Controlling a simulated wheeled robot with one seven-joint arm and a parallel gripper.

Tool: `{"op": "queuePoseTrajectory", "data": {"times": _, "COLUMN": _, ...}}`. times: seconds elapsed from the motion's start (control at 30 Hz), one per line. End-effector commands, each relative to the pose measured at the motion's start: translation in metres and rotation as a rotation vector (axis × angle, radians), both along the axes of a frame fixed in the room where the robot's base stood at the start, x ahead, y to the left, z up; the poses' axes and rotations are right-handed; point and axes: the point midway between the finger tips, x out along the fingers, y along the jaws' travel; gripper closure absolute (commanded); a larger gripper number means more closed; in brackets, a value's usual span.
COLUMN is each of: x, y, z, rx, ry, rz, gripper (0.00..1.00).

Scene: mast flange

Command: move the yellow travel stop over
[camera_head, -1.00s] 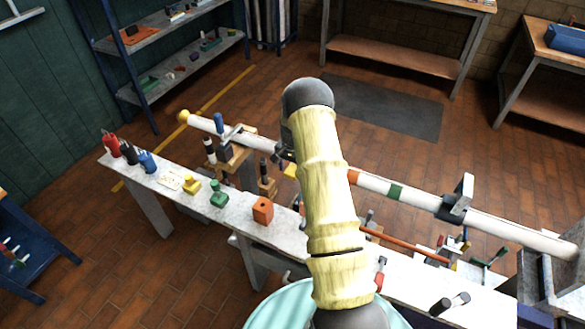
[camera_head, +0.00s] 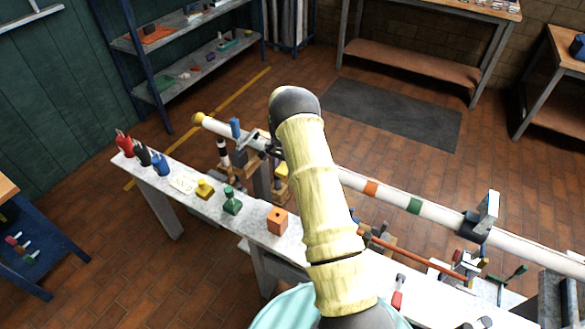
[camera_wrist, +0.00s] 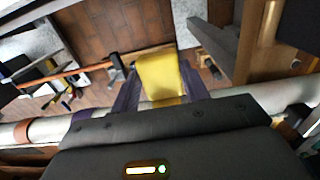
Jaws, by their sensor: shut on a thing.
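The yellow travel stop (camera_wrist: 160,76) is between the two fingers of my gripper (camera_wrist: 160,90) in the wrist view, and the gripper is shut on it. It is at the white mast tube (camera_wrist: 245,97), which crosses behind the gripper. In the head view a yellow piece (camera_head: 282,171), which looks like the same stop, shows just below the tube (camera_head: 335,176) at the left edge of my arm. My arm hides much of the gripper and the middle of the tube there. I cannot tell how the stop sits on the tube.

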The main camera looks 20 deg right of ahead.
Motion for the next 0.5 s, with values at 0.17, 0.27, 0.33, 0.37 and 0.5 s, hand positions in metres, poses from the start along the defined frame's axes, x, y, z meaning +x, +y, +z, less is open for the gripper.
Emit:
{"op": "queuePoseTrajectory", "data": {"times": 0.17, "x": 0.0062, "y": 0.0042, "z": 0.0024, "rx": 0.004, "ry": -0.018, "rz": 0.001, "gripper": 0.96}}
{"op": "queuePoseTrajectory", "data": {"times": 0.27, "x": 0.0070, "y": 0.0041, "z": 0.0028, "rx": 0.005, "ry": -0.021, "rz": 0.000, "gripper": 0.96}}
{"op": "queuePoseTrajectory", "data": {"times": 0.33, "x": 0.0070, "y": 0.0037, "z": 0.0030, "rx": 0.005, "ry": -0.021, "rz": 0.000, "gripper": 0.41}}
{"op": "queuePoseTrajectory", "data": {"times": 0.37, "x": 0.0068, "y": 0.0034, "z": 0.0030, "rx": 0.005, "ry": -0.021, "rz": 0.000, "gripper": 0.35}}
{"op": "queuePoseTrajectory", "data": {"times": 0.5, "x": 0.0052, "y": 0.0012, "z": 0.0023, "rx": 0.004, "ry": -0.017, "rz": -0.003, "gripper": 0.33}}
